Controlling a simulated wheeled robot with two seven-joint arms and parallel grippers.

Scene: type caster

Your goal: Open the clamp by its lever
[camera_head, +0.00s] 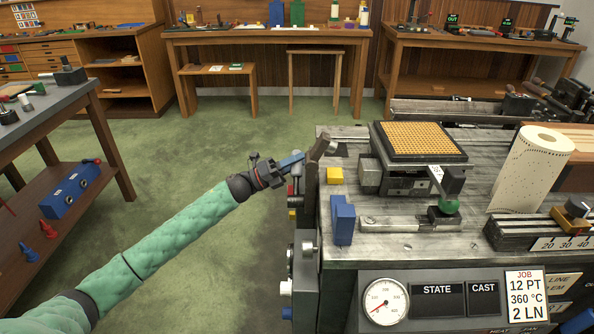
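My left gripper (290,164) is at the left edge of the caster, beside a dark upright lever-like bar (319,150). A blue piece shows at its tip, and I cannot tell whether it is a finger or something held. Whether the gripper touches the bar is unclear. On the caster top (390,242), a tan perforated grid plate (419,139) sits on a dark block. At its front right is a dark bracket (453,180) with a green knob (449,207). I cannot tell for certain which part is the clamp. My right gripper is out of view.
A white perforated paper roll (530,165) is at the right. Green floor (180,180) is free left of the caster.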

